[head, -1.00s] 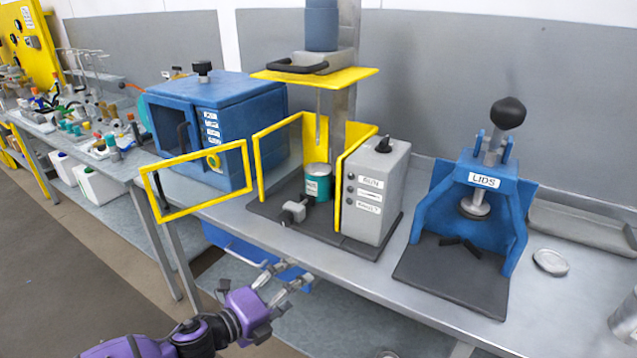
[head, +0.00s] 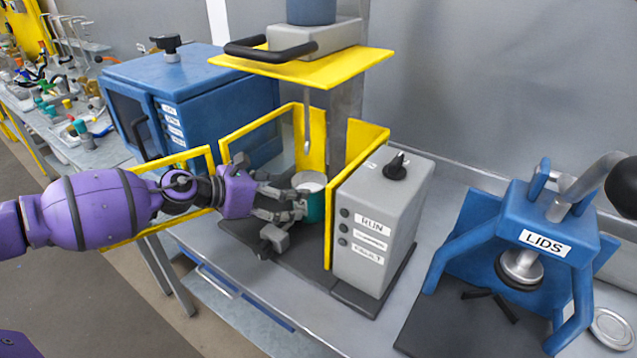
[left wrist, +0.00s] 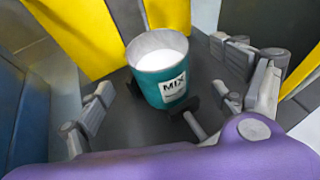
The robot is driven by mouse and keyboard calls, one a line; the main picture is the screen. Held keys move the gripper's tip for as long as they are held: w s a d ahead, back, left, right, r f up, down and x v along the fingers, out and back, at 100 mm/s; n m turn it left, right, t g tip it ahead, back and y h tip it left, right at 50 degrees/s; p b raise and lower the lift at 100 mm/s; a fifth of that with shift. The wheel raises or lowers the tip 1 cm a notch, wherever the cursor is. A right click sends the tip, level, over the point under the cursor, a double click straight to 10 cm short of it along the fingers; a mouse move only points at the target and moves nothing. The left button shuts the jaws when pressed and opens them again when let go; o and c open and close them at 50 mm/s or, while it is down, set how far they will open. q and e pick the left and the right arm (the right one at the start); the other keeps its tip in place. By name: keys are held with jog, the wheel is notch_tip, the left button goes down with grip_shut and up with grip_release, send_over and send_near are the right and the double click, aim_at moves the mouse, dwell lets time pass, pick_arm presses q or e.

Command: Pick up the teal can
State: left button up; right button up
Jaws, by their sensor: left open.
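The teal can (head: 315,205) stands upright on the dark base of the yellow-guarded agitator, its open top showing white contents. In the left wrist view the can (left wrist: 160,88) carries a label reading MIX and sits ahead of the fingers. My left gripper (head: 296,203) is open, with its fingers reaching in from the left at the can; in the left wrist view the gripper (left wrist: 172,108) has fingers spread to either side of it. I cannot tell whether any finger touches the can. In the head view the fingers hide part of the can. My right gripper is not in view.
Yellow guard panels (head: 358,150) stand behind and right of the can, and a yellow frame (head: 150,235) is on the left. The agitator shaft (head: 307,125) hangs above. A grey control box (head: 375,225) stands right.

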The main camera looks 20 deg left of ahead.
aim_at(310, 188)
pick_arm(q)
jog(key=shift+w+d+f, duration=0.1)
jog(key=shift+w+d, duration=0.45)
jog(key=shift+d, duration=0.3)
jog(key=x, duration=0.4)
jog(key=shift+w+a+f+p, duration=0.2)
jog(key=shift+a+p, duration=0.05)
jog(key=shift+p, duration=0.1)
jog(key=shift+w+d+f, duration=0.15)
jog(key=shift+w+d, duration=0.05)
jog(key=shift+w, duration=0.05)
jog(key=shift+d+f, duration=0.1)
jog(key=shift+d, duration=0.05)
jog(key=c, duration=1.6)
jog(key=shift+w, duration=0.1)
jog(key=shift+c, duration=0.2)
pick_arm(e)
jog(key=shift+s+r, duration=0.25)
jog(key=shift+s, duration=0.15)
pick_arm(q)
jog(key=shift+r, duration=0.2)
